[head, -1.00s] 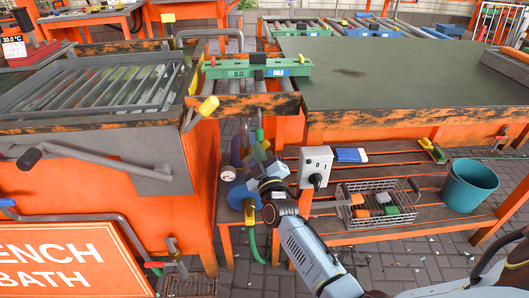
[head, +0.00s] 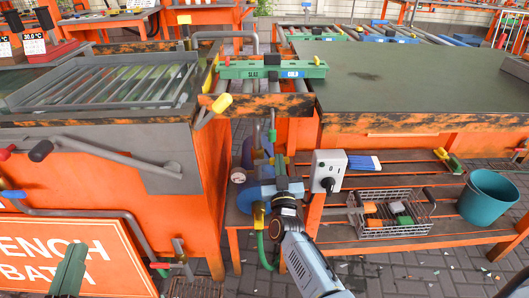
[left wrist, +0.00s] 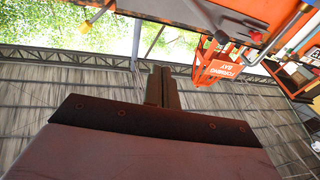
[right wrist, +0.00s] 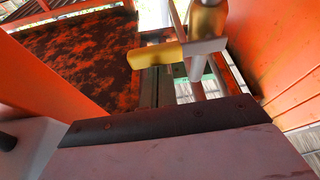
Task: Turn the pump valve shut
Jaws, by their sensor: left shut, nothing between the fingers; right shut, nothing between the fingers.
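The pump, a blue body (head: 262,190), stands low between the bath and the table. Its yellow valve handle (head: 258,214) is at its front, above a green hose. In the right wrist view a yellow lever (right wrist: 155,55) sits across a brass and white pipe, just beyond my right gripper (right wrist: 157,88). My right gripper (head: 280,161) is shut and empty, beside the pump and right of the handle; contact cannot be told. My left gripper (head: 72,262) is shut and empty at the lower left, before the bath sign; it also shows in the left wrist view (left wrist: 162,88).
The orange bath (head: 150,215) is close on the left. Another yellow-ended lever (head: 222,103) juts out above the pump.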

